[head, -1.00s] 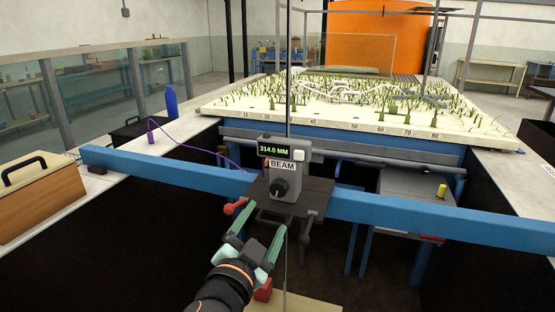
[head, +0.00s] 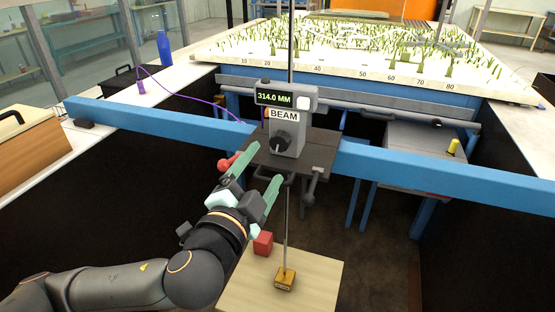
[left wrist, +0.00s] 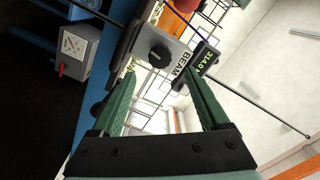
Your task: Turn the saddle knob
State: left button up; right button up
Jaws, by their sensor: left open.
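The saddle knob (head: 283,143) is a round black knob on the front of the grey box labelled BEAM (head: 297,136), whose display (head: 274,99) reads 314.0 MM. My left gripper (head: 264,164) is open and empty, just in front of and below the knob, with its green fingers pointing toward it. In the left wrist view the knob (left wrist: 160,55) appears beyond the fingertips, between the two fingers and apart from them. My right gripper is not in view.
The box sits on a dark saddle plate (head: 317,155) on the blue beam (head: 410,167). A red-ended lever (head: 228,162) is left of the plate and a dark clamp handle (head: 311,184) right. A thin rod reaches down to a wooden board (head: 313,272) with a red block (head: 263,243).

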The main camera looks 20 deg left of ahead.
aim_at(278, 144)
pick_arm(q)
jog(key=w+p, duration=0.1)
jog(key=w, duration=0.2)
jog(key=shift+w+r, duration=0.15)
jog(key=w, duration=0.3)
jog(key=shift+w+d, duration=0.1)
jog(key=shift+w, duration=0.65)
jog(key=shift+c, duration=0.3)
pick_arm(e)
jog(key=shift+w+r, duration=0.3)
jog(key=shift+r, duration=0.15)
pick_arm(q)
jog(key=c, duration=0.7)
grip_shut()
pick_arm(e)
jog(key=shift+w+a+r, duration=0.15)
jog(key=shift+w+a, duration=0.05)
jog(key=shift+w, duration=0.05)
